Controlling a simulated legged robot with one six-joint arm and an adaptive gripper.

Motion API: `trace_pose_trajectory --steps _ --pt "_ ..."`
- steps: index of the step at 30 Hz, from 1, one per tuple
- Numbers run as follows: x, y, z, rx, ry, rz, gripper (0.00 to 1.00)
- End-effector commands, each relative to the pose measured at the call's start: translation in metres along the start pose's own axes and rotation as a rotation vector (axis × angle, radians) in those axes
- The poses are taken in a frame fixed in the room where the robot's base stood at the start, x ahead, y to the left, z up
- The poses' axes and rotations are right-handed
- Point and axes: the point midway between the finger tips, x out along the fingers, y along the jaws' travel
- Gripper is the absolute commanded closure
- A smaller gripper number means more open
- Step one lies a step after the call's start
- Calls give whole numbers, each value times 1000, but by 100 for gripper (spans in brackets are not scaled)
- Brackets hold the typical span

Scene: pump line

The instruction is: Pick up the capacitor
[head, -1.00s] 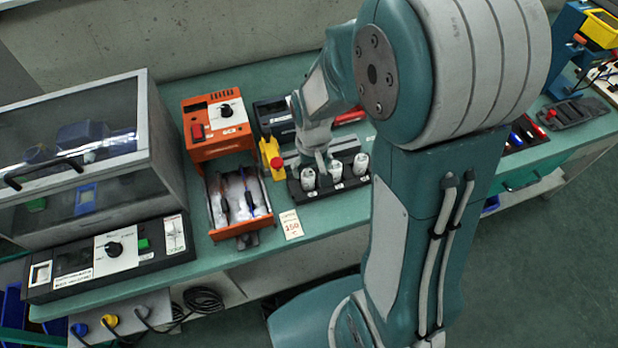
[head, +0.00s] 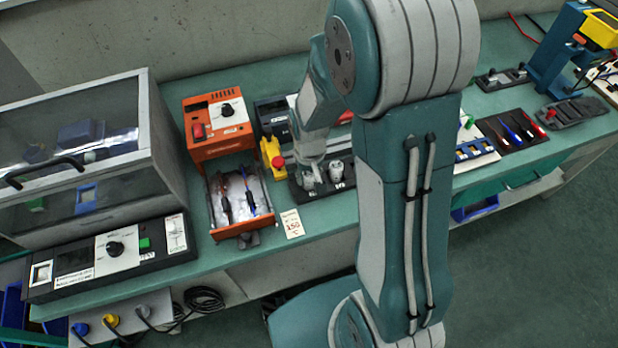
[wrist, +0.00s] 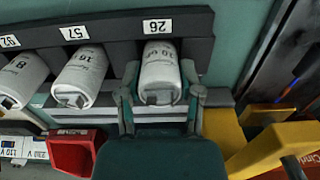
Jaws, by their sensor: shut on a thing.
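White cylindrical capacitors stand in a row in a dark rack (wrist: 112,27) with number labels. In the wrist view my gripper (wrist: 160,84) has one finger on each side of the capacitor (wrist: 160,62) at label 26 and is shut on it. This capacitor is in line with its slot; I cannot tell whether it has lifted. A second capacitor (wrist: 80,78) is at label 57 and a third (wrist: 22,80) at label 92. In the head view my gripper (head: 309,172) is at the left end of the rack, and another capacitor (head: 335,172) shows beside it.
A yellow device with a red knob (head: 272,158) stands close left of the rack. An orange unit (head: 216,125) and an open drawer with leads (head: 240,200) are further left. A paper tag (head: 291,223) lies in front. A clear-lidded box (head: 80,150) fills the left side.

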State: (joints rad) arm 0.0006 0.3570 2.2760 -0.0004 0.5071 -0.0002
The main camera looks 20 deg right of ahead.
Motion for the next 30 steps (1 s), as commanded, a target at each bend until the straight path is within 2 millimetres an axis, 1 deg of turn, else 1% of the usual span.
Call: trace_pose_trajectory --steps 6,10,14,17,20,28,30 --pt "0 0 1 0 -2 0 100" --pt "-5 0 0 0 -1 0 100" --pt "-18 0 0 0 2 0 100" --pt "-35 0 1 0 4 0 100" --pt "-48 3 14 0 3 0 100" --pt "-92 9 50 2 5 0 100" --pt "-98 12 64 2 3 0 100"
